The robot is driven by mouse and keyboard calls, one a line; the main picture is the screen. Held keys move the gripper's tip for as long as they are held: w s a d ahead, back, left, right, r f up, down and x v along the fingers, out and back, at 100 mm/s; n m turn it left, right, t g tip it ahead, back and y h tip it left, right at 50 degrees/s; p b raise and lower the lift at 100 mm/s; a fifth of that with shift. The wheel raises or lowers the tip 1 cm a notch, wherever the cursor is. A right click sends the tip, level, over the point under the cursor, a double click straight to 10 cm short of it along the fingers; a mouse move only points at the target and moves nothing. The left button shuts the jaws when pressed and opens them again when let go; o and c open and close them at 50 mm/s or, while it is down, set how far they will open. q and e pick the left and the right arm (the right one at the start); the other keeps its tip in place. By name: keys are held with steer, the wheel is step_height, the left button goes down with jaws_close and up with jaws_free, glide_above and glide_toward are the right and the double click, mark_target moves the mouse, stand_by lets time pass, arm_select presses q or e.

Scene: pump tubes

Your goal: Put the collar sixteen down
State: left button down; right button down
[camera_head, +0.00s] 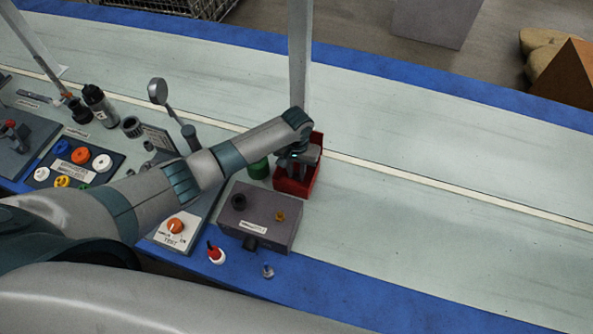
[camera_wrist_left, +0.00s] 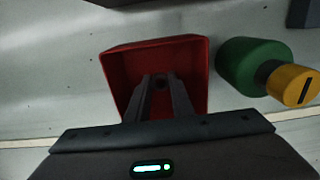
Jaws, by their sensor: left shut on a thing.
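My left gripper (camera_head: 297,166) is over the red open box (camera_head: 290,188) on the bench. In the left wrist view its two fingers (camera_wrist_left: 162,88) reach down into the red box (camera_wrist_left: 122,62) and are close together. They are shut on a small dark thing at their tips, taken to be collar sixteen; the fingers hide most of it, and I cannot read any number on it. I cannot tell if it touches the box floor. My right gripper is not in view.
A grey box (camera_head: 262,212) with ports is in front. The bench on the right is clear.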

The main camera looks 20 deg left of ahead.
arm_select(q)
steer(key=shift+f, duration=0.2)
steer(key=c, duration=1.5)
jaws_free()
steer(key=shift+c, duration=0.2)
step_height(320, 180, up, 12)
steer(key=shift+b, duration=0.4)
steer(key=shift+r, duration=0.1)
